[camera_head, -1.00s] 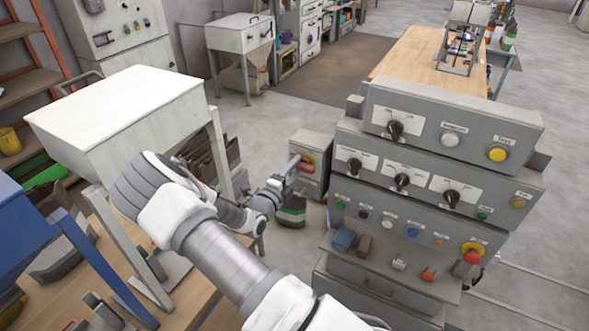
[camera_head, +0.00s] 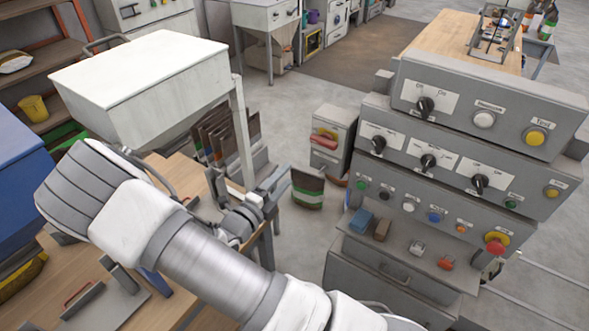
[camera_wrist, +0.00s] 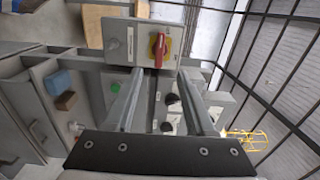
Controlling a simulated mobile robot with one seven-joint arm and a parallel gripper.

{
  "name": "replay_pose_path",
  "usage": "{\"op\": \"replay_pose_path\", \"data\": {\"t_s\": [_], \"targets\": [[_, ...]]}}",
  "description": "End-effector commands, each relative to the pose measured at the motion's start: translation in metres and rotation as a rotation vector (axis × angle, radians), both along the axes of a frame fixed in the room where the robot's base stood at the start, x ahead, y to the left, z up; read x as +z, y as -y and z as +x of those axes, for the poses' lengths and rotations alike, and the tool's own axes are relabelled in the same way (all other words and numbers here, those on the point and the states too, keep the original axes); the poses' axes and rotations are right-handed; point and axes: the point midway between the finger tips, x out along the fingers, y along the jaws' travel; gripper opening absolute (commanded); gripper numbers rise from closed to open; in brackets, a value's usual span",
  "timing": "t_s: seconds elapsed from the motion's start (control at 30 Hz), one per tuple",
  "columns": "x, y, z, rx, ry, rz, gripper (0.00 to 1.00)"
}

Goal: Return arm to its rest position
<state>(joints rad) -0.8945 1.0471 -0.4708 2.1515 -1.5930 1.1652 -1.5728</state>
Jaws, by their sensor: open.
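My gripper (camera_head: 272,185) is in the middle of the camera_head view, to the left of the grey control panel (camera_head: 458,152) and above the edge of the wooden bench. Its two fingers (camera_wrist: 160,103) stand apart in the wrist view, with nothing between them. My arm stretches from the bottom of the camera_head view up to the left, bends, and comes back to the gripper. A grey box with a red and yellow rotary switch (camera_wrist: 158,48) shows beyond the fingertips in the wrist view, apart from them.
A white-lidded hopper (camera_head: 140,85) stands behind my arm at left. Several dark bags (camera_head: 225,135) and a bag on the floor (camera_head: 307,188) are near the gripper. A grey box with a red handle (camera_head: 328,140) stands between them and the panel. Open floor (camera_head: 290,100) lies behind.

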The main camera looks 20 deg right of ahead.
Motion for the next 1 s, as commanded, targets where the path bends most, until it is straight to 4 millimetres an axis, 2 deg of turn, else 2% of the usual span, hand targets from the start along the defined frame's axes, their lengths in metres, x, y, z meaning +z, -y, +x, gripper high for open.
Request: {"op": "replay_pose_path", "data": {"t_s": [0.2, 0.7, 0.87, 1.0], "targets": [[0.0, -0.008, -0.007, -0.001, -0.001, -0.002, 0.55], [0.002, -0.006, -0.008, -0.012, 0.01, 0.014, 0.55], [0.012, 0.009, -0.02, -0.12, 0.111, 0.154, 0.55], [0.027, 0.03, -0.043, -0.305, 0.293, 0.375, 0.55]]}}
